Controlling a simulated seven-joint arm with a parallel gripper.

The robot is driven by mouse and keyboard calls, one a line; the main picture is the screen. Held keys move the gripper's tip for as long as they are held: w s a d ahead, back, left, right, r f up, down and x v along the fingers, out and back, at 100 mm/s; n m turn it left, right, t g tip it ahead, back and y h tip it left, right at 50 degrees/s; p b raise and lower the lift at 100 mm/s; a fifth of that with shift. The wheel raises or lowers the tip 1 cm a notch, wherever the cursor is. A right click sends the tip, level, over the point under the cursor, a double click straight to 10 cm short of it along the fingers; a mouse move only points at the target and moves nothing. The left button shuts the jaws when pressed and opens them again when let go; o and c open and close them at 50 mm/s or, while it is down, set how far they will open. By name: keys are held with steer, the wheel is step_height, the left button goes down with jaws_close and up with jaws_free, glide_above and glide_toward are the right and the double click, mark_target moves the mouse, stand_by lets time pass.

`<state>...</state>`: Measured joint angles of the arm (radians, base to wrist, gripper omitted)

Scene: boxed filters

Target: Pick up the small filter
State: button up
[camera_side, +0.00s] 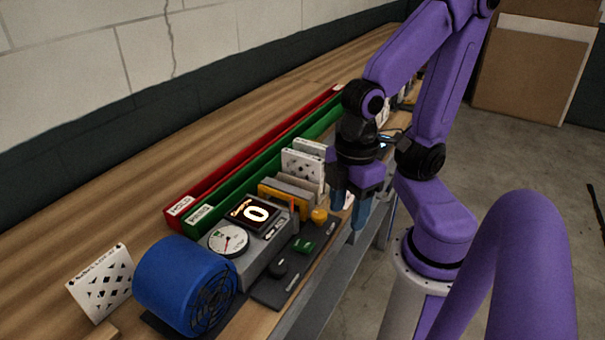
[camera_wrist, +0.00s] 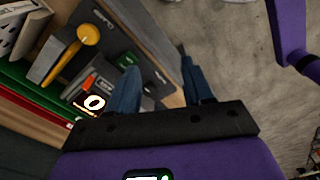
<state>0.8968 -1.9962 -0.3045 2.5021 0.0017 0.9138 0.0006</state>
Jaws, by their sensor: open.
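My gripper (camera_side: 349,203) is open and empty, pointing down near the bench's front edge, to the right of the standing filters. In the wrist view its two blue fingers (camera_wrist: 160,85) are spread over the bench edge with nothing between them. A white filter with dark holes (camera_side: 302,170) stands upright with others in a row. Part of a white perforated filter (camera_wrist: 8,25) shows at the top left of the wrist view. Another white panel with diamond holes (camera_side: 102,284) leans near the blue fan. I cannot tell which filter is the small one.
A red tray (camera_side: 180,207) and a green tray (camera_side: 203,214) run along the bench. A blue fan (camera_side: 187,285), round gauge (camera_side: 228,240), lit display reading 0 (camera_side: 256,213) and yellow knob (camera_side: 319,215) stand at the near end. Open floor (camera_side: 345,300) lies beyond the bench edge.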

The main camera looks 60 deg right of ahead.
step_height(320, 180, up, 10)
steer(key=m, duration=1.3)
glide_above(302, 155)
steer(key=f, duration=1)
steer(key=shift+s+f, duration=0.25)
steer(key=shift+w+f, duration=0.15)
steer(key=shift+f, duration=1.45)
steer(key=shift+w+f, duration=0.1)
steer(key=shift+f, duration=1.45)
jaws_close()
